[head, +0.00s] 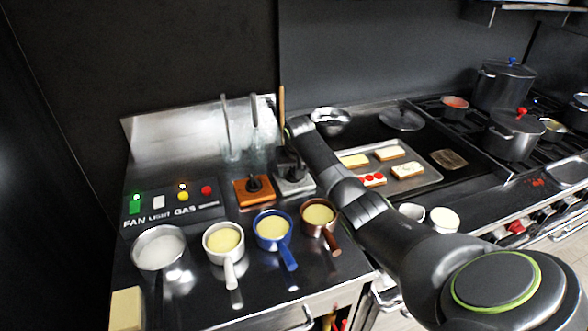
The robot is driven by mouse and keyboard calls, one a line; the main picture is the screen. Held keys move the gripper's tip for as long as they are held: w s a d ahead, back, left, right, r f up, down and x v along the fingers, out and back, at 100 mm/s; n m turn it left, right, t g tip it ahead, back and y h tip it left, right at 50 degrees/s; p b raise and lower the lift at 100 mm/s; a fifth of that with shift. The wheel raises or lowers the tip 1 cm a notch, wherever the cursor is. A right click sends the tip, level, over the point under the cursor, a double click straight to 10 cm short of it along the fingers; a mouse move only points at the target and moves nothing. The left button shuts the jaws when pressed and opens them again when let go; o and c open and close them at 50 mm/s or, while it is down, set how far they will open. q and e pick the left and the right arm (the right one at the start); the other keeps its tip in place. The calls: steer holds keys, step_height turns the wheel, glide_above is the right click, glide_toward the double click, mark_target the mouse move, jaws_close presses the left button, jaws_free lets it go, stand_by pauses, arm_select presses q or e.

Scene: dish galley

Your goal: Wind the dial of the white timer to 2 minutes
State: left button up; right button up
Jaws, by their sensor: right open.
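The white timer (297,187) is a pale square base on the steel counter, just right of a brown-orange timer (241,197) with a black dial. My right gripper (292,168) points down over the white timer, with its open fingers at the dial. The gripper hides most of that dial, so its setting cannot be read. I cannot tell whether the fingers touch the dial. My left gripper is out of the picture.
A row of small pans with pale yellow contents, among them a blue pan (273,246), stands in front of the timers. A switch panel (170,213) is on the left. A tray (421,181) with topped bread slices lies right. Upright utensils (255,112) stand behind.

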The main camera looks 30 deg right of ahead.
steer(key=shift+c, duration=0.2)
steer(key=c, duration=0.9)
stand_by(0.5)
steer(key=o, duration=0.9)
steer(key=shift+o, duration=0.2)
steer(key=shift+r, duration=0.1)
steer(key=b+v, duration=0.2)
steer(key=v, duration=1.5)
steer(key=shift+s, duration=0.2)
steer(key=shift+r, duration=0.1)
